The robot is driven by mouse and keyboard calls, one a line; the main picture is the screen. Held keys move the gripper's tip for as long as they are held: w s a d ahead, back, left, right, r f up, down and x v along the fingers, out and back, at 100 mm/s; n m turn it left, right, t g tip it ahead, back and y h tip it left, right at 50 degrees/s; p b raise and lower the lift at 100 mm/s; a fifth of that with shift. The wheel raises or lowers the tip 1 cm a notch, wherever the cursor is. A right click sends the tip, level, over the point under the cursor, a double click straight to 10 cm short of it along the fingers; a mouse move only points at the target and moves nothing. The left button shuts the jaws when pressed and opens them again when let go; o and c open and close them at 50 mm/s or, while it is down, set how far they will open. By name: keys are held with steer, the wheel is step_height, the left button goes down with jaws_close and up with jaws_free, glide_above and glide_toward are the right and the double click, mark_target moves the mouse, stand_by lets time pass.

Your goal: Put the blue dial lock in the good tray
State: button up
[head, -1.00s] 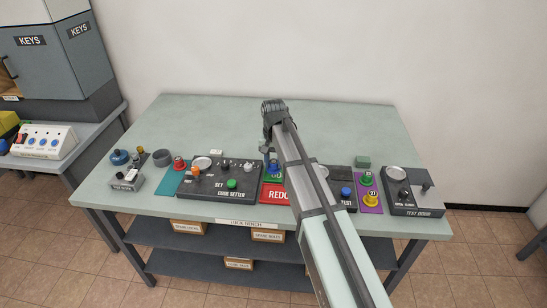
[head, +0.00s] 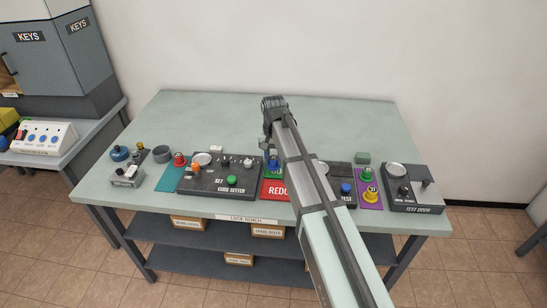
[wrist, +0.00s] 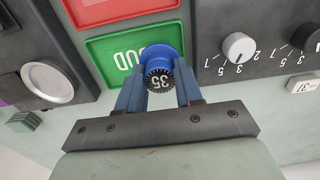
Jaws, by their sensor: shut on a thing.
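The blue dial lock (wrist: 159,60) has a dark dial face marked 35. My gripper (wrist: 160,88) is shut on it, one finger on each side; in the head view my gripper (head: 268,140) is partly hidden by my arm. The good tray (wrist: 104,52) is green with a raised rim. In the wrist view the lock overlaps the tray's near edge and part of its lettering. In the head view the lock (head: 273,163) shows at the green tray (head: 270,175). I cannot tell whether it touches the tray floor.
The red REDO tray (head: 276,191) adjoins the green one. The code setter (head: 213,188) stands to the left, and a purple tray (head: 373,203) with coloured locks and the test door (head: 415,204) to the right. The back of the bench (head: 330,120) is clear.

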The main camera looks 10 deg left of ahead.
steer(key=shift+f, duration=1.2)
stand_by(0.5)
steer(key=o, duration=1.1)
steer(key=shift+o, duration=0.4)
steer(key=shift+o, duration=0.9)
steer(key=shift+r, duration=3)
